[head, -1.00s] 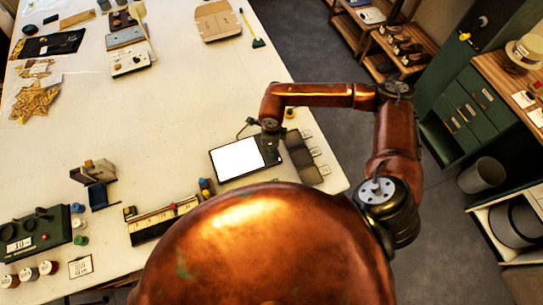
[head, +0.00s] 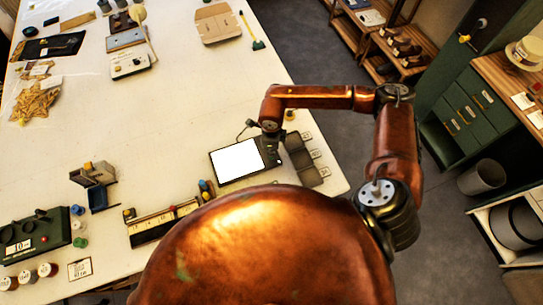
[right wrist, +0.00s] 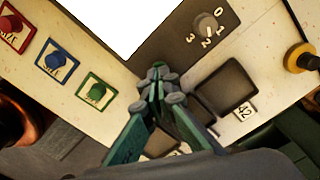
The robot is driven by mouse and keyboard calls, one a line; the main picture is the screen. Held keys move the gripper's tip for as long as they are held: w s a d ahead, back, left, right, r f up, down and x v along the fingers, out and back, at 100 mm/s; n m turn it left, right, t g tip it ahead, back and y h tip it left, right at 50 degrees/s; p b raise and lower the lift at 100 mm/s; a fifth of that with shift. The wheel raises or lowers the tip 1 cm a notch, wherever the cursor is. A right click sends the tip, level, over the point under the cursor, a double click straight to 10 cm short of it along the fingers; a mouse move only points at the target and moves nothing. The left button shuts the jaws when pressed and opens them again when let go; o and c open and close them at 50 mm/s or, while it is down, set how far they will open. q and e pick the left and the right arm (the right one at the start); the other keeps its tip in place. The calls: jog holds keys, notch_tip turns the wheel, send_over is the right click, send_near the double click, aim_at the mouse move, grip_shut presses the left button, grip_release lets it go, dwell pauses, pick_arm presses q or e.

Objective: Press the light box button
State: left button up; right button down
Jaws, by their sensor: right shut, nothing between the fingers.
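The light box (head: 238,161) lies flat on the table in the head view, its panel bright white in a dark frame. In the right wrist view its white panel (right wrist: 105,18) fills the top, and a round grey dial (right wrist: 205,25) marked with numbers sits on the dark frame. My right gripper (head: 271,152) is over the frame's right end in the head view. In the right wrist view its fingertips (right wrist: 160,78) are together, empty, near the frame's corner below the dial. I cannot tell whether they touch the frame. I cannot make out a separate button. My left gripper is not in view.
Dark square pads (right wrist: 230,86) with number cards lie beside the light box.

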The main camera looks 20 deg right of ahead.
jog(key=shift+f+b, duration=1)
jog(key=shift+f, duration=0.15)
dwell(0.5)
jog(key=shift+r+p, duration=1.65)
jog(key=shift+r, duration=2.05)
jog(key=shift+f, duration=0.1)
